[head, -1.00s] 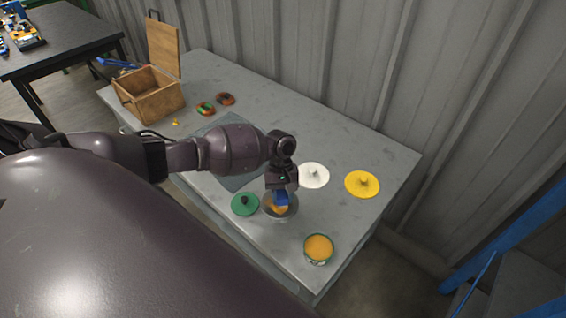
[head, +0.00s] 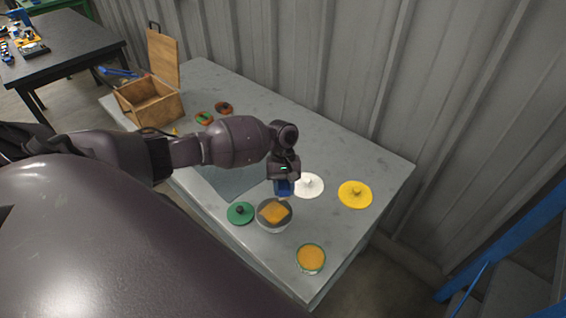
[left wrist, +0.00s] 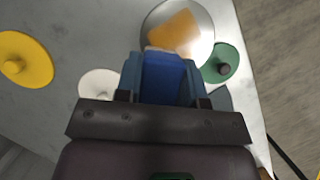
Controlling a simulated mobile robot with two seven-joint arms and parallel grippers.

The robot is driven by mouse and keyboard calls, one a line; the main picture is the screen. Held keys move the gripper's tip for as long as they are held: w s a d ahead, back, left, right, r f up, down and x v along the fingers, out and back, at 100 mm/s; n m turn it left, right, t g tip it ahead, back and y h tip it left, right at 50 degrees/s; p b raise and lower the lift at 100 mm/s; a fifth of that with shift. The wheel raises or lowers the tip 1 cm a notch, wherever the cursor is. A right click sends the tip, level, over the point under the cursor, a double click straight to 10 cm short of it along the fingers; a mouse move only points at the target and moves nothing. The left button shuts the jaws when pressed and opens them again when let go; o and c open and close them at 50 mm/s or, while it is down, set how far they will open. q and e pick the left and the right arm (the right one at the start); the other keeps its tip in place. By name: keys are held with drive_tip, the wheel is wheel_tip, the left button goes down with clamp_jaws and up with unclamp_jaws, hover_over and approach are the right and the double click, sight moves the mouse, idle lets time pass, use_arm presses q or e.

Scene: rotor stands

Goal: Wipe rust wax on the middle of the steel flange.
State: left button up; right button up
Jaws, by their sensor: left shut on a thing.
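The steel flange (head: 268,227) is a grey round piece near the front of the grey table. An orange wax patch (head: 274,211) covers its middle; grey shows around it. In the left wrist view the flange (left wrist: 205,25) and patch (left wrist: 174,34) are at the top. My left gripper (head: 284,180) is shut on a blue applicator (head: 284,188), just behind the flange and seemingly above the table. The applicator (left wrist: 162,75) has a pale tip in the left wrist view. An open tin of orange wax (head: 311,257) stands at the front right. My right gripper is not in view.
A green knobbed disc (head: 240,213) lies left of the flange; a white one (head: 309,186) and a yellow one (head: 355,194) lie behind and right. A wooden box (head: 150,100) stands at the far left. A corrugated wall backs the table.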

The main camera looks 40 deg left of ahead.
use_arm(q)
drive_tip(key=shift+r, duration=1)
